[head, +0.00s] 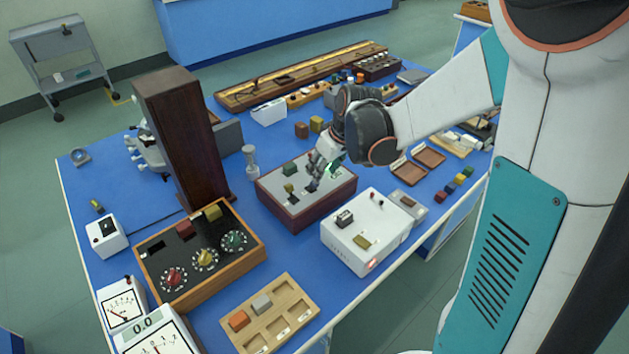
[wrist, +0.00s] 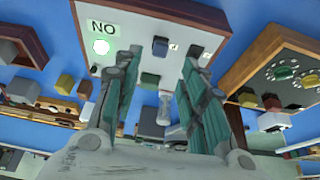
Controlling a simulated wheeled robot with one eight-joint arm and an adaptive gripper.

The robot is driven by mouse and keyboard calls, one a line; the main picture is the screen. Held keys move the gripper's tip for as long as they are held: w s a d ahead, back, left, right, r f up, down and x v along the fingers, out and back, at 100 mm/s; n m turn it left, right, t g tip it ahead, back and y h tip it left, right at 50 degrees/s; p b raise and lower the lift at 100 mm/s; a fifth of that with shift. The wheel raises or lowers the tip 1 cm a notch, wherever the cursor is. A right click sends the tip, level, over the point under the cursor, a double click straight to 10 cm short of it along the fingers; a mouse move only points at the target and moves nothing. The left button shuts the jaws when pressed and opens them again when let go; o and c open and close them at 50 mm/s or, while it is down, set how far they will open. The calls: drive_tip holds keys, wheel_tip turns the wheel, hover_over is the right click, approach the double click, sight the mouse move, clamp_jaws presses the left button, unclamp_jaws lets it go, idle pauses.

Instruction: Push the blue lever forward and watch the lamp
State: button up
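The lever box (head: 270,200) has a grey top and dark red sides and stands mid-table in the head view. My gripper (head: 319,180) is low over its right part. In the wrist view the blue lever (wrist: 160,46) stands on the grey panel. My gripper's two fingers (wrist: 162,60) are apart, one to each side of the lever; I cannot tell whether they touch it. The round lamp (wrist: 101,47) is lit green beside a label reading "NO", possibly "ON" upside down. In the head view my gripper largely hides the blue lever.
On the box are a green block (head: 290,168) and a yellow lever (head: 289,188). A white box (head: 350,258) stands in front, a dial box (head: 155,288) to the left, and a tall dark wooden column (head: 180,130) behind it. Blue tabletop shows between them.

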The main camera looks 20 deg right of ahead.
sight(314, 186)
drive_tip(key=b+x, duration=0.2)
drive_tip(key=x, duration=0.5)
drive_tip(key=shift+w+f, duration=0.2)
drive_tip(key=shift+f, duration=0.1)
clamp_jaws()
